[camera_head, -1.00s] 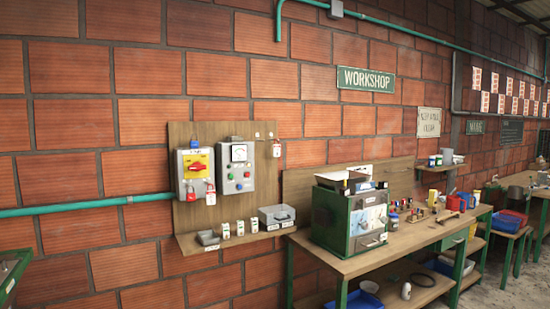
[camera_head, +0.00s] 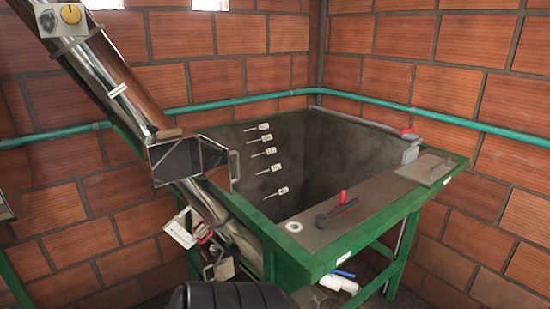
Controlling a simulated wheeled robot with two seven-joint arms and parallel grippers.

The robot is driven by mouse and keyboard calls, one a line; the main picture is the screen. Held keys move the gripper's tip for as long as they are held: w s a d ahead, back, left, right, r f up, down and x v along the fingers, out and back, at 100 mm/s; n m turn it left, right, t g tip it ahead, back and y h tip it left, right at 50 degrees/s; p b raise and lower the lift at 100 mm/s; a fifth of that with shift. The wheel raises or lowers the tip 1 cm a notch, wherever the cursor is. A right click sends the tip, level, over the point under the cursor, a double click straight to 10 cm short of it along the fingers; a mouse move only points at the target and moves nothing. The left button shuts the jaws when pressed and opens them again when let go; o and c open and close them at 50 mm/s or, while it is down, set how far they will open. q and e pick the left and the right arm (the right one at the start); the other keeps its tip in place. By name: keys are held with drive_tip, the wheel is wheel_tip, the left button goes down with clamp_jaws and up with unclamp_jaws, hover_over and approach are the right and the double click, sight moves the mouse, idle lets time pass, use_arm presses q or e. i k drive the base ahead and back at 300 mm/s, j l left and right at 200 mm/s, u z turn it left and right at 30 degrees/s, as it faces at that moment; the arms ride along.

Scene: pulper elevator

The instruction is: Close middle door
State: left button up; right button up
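A shiny inclined elevator tube (camera_head: 120,92) runs from the upper left down toward the green-framed vat. Partway along it is a box-like opening with a dark inside (camera_head: 176,161). A metal door flap (camera_head: 222,172) stands out from the right side of this opening, so the door appears open. Neither gripper is in view, and nothing touches the door.
The deep grey vat (camera_head: 330,262) has a green rim and a ledge holding a red-and-black handle (camera_head: 337,209) and a flat plate (camera_head: 426,168). A white tag (camera_head: 181,232) and latch parts hang below the door. A black ribbed object (camera_head: 230,296) is at the bottom edge.

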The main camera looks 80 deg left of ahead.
sight(215, 160)
drive_tip(key=u, duration=1.5)
drive_tip(key=i+u, duration=0.1)
drive_tip(key=u, duration=0.35)
drive_tip(key=i+l+u, duration=0.1)
drive_tip(key=u, duration=0.4)
drive_tip(key=i+l+u, duration=0.1)
drive_tip(key=u, duration=0.35)
drive_tip(key=l+u, duration=0.2)
drive_tip(key=u, duration=0.25)
drive_tip(key=i+l+u, duration=0.15)
drive_tip(key=l+u, duration=0.3)
drive_tip(key=l, duration=0.45)
drive_tip(key=l+u, duration=0.45)
drive_tip(key=l, duration=0.4)
